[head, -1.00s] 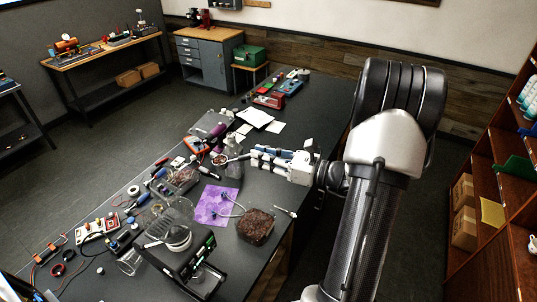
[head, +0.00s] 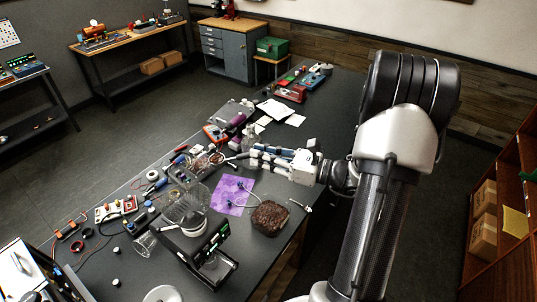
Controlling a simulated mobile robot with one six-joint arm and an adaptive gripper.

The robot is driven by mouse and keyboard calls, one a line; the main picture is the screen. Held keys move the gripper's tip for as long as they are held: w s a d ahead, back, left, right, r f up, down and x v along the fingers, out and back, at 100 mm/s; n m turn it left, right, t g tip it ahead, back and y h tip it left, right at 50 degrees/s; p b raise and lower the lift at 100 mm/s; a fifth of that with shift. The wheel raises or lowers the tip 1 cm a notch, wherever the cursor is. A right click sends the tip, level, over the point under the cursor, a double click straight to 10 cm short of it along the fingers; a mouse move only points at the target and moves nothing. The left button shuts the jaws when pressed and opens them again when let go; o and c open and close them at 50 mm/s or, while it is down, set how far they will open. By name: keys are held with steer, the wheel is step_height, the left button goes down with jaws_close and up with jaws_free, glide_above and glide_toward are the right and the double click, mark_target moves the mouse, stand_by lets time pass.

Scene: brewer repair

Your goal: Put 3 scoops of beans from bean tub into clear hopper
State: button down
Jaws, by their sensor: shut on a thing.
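The bean tub (head: 270,217) is a squarish container filled with dark brown beans, near the right edge of the bench. The clear hopper (head: 184,207) is transparent and stands on top of the black brewer (head: 207,243), left of the tub. My gripper (head: 254,159) is over the bench, beyond the tub and to the hopper's upper right. It is shut on a scoop (head: 237,158) whose handle points left. The scoop's bowl seems to be at about the small cup with brown contents, but clutter makes this hard to tell. How many beans the hopper holds is unclear.
A purple cloth (head: 232,195) lies between the hopper and the tub. A clear glass (head: 145,244) stands left of the brewer. Tools and a switch box (head: 115,208) crowd the left side. White papers (head: 276,109) lie farther back. The bench strip right of the tub is mostly clear.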

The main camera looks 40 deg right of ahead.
steer(key=shift+w+a+n+g+y+b, duration=0.95)
steer(key=shift+a+n+y, duration=0.6)
steer(key=shift+a, duration=2.9)
steer(key=s+a+f+n+b, duration=0.1)
steer(key=f+n+b, duration=0.2)
steer(key=b, duration=0.6)
steer(key=s+a+f+n+y+b, duration=0.1)
steer(key=s+f+n+b, duration=0.1)
steer(key=n+b, duration=0.5)
steer(key=f+b, duration=0.1)
steer(key=b, duration=0.2)
steer(key=shift+s+a, duration=0.2)
steer(key=shift+a, duration=0.15)
steer(key=shift+s+a+f+n+b, duration=0.1)
steer(key=shift+f+n+b, duration=0.1)
steer(key=shift+n+b, duration=0.6)
steer(key=b, duration=0.1)
steer(key=n+b, duration=0.1)
steer(key=b, duration=0.1)
steer(key=shift+s+a+f+n+y, duration=0.2)
steer(key=shift+s+f+n+y, duration=0.05)
steer(key=shift+f, duration=0.1)
steer(key=f+n+b, duration=0.1)
steer(key=n+b, duration=0.1)
steer(key=b, duration=0.2)
steer(key=n+b, duration=0.2)
steer(key=b, duration=0.1)
steer(key=shift+s+a+f+y+b, duration=0.15)
steer(key=shift+f+y+b, duration=0.15)
steer(key=shift+f+b, duration=0.1)
